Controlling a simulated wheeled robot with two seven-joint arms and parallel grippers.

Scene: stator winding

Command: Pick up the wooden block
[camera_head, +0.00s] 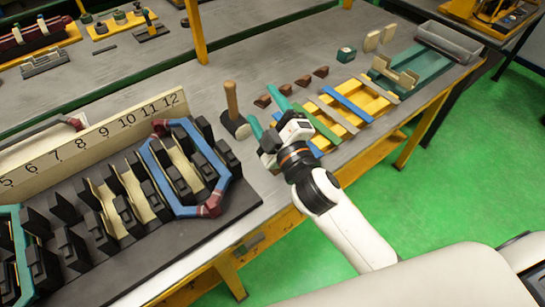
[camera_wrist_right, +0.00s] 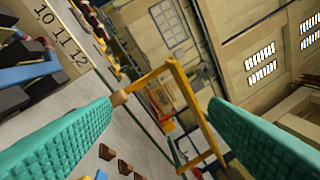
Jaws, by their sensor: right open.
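Several small brown wooden blocks lie in a row on the grey table; the nearest brown block (camera_head: 262,101) is by my right gripper (camera_head: 259,102). Brown blocks (camera_wrist_right: 125,167) also show low in the right wrist view. Two pale, wood-coloured blocks (camera_head: 371,41) stand farther back. I cannot tell which one the task means. My right gripper's teal fingers are spread wide in the right wrist view (camera_wrist_right: 165,105), with nothing held between them. It is over the table, between the mallet and the coloured strips. My left gripper is not in view.
A mallet (camera_head: 235,124) stands with its handle up, left of my right gripper. The numbered stator fixture (camera_head: 95,137) with a blue coil (camera_head: 157,172) fills the left. Coloured strips lie across a yellow tray (camera_head: 372,98). A grey bin (camera_head: 449,41) is at the far right.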

